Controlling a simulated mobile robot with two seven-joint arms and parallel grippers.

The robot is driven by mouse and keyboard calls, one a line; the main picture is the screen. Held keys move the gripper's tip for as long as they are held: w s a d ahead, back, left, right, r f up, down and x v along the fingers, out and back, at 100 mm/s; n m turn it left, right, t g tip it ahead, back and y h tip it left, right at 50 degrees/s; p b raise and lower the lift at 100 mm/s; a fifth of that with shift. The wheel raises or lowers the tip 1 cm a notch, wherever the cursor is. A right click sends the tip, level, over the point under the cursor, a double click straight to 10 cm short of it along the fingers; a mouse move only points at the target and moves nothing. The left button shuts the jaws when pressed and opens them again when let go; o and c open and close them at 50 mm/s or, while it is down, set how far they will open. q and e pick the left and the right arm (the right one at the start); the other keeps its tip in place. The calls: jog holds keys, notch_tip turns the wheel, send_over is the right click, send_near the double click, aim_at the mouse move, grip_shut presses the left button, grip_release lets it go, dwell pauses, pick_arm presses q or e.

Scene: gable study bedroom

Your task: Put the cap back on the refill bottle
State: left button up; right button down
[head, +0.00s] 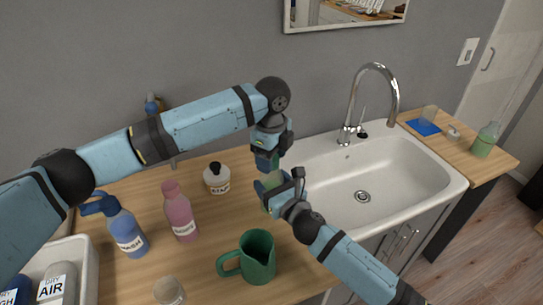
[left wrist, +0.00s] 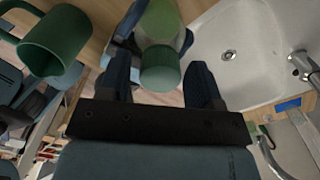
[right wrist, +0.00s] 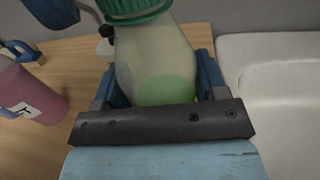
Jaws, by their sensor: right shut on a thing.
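The refill bottle (right wrist: 155,60) is clear with green liquid. My right gripper (head: 273,190) is shut on its body and holds it near the sink's left edge. The green ribbed cap (right wrist: 135,8) is at the bottle's mouth in the right wrist view; I cannot tell whether it is tight. In the left wrist view the cap (left wrist: 160,70) lies between the fingers of my left gripper (left wrist: 160,60), with gaps beside it. My left gripper is open, pointing down above the bottle. In the head view the grippers hide most of the bottle and cap.
A green jug (head: 258,258), pink bottle (head: 179,212), blue spray bottle (head: 124,230) and small white dark-topped bottle (head: 217,178) stand on the left wooden counter. The white sink (head: 440,185) is empty. Another green-liquid bottle (head: 485,141) and blue mat (head: 423,127) are on the right counter.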

pick_arm(q)
jog(key=shift+r, duration=0.1)
jog(key=shift+r, duration=2.15)
jog(key=shift+c, duration=0.5)
jog(key=n, duration=0.2)
jog(key=r+n, duration=0.1)
jog(key=n, duration=0.3)
jog(key=r+n, duration=0.1)
jog(key=n, duration=0.3)
jog(key=r+n, duration=0.1)
jog(key=n, duration=0.4)
jog(key=shift+r, duration=0.25)
